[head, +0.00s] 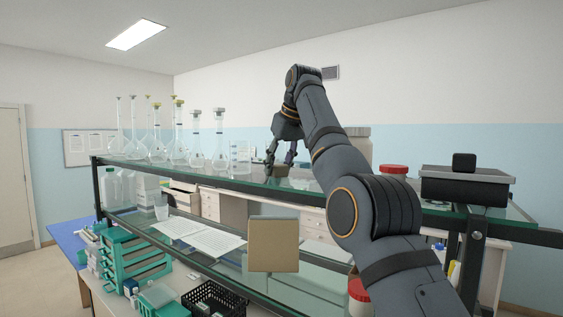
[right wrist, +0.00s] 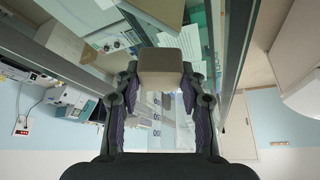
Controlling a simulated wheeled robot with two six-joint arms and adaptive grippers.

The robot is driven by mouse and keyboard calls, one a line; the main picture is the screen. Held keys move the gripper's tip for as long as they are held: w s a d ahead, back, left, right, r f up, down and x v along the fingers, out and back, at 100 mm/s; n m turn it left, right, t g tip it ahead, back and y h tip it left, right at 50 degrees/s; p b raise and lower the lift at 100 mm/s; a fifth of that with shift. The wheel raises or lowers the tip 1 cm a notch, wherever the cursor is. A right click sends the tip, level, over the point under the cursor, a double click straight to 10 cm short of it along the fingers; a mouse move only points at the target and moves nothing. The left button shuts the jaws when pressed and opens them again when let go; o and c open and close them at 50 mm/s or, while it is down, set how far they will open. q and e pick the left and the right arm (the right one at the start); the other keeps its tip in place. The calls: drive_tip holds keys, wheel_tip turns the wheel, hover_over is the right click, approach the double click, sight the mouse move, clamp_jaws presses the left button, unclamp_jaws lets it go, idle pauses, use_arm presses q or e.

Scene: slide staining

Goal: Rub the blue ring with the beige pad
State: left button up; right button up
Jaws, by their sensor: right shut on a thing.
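My right gripper (head: 279,165) is just above the glass upper shelf, fingers pointing down. It is shut on a beige block-like pad (right wrist: 160,68), which shows between the fingertips in the right wrist view. In the head view the pad (head: 279,171) is small and partly covered by the fingers. I cannot tell whether it touches the shelf. I cannot make out a blue ring in either view. My left gripper is not in view.
Several glass flasks (head: 160,147) stand on the upper shelf left of my gripper. A black device (head: 467,184) and a red-lidded jar (head: 393,170) are to the right. A tan box (head: 273,246) and paper sheets (head: 215,242) show lower down, with teal racks (head: 130,262) at lower left.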

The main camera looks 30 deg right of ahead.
sight(304, 179)
drive_tip(key=shift+d+r+p, duration=0.1)
drive_tip(key=shift+d+p, duration=0.2)
drive_tip(key=shift+d, duration=0.35)
drive_tip(key=shift+s+d+f+b, duration=0.2)
drive_tip(key=shift+f+b, duration=0.25)
drive_tip(key=shift+b, duration=0.2)
drive_tip(key=shift+s+f+b, duration=0.1)
drive_tip(key=shift+s+b, duration=0.3)
drive_tip(key=shift+b, duration=0.1)
drive_tip(key=shift+s+d+b, duration=0.1)
drive_tip(key=shift+s+b, duration=0.25)
drive_tip(key=shift+s, duration=0.35)
drive_tip(key=shift+s+r, duration=0.1)
drive_tip(key=shift+r, duration=0.1)
drive_tip(key=shift+s+d+f+b, duration=0.2)
drive_tip(key=shift+s+d+b, duration=0.25)
drive_tip(key=shift+s+b, duration=0.45)
drive_tip(key=shift+s+d, duration=0.15)
drive_tip(key=shift+s, duration=0.1)
drive_tip(key=shift+s+d+r, duration=0.15)
drive_tip(key=shift+s+r, duration=0.05)
drive_tip(key=shift+s, duration=0.15)
drive_tip(key=shift+s+d+f+b, duration=0.15)
drive_tip(key=shift+s+d+b, duration=0.15)
drive_tip(key=shift+s+b, duration=0.45)
drive_tip(key=shift+s+d+r+b, duration=0.3)
drive_tip(key=shift+s+b, duration=0.15)
drive_tip(key=shift+s, duration=0.1)
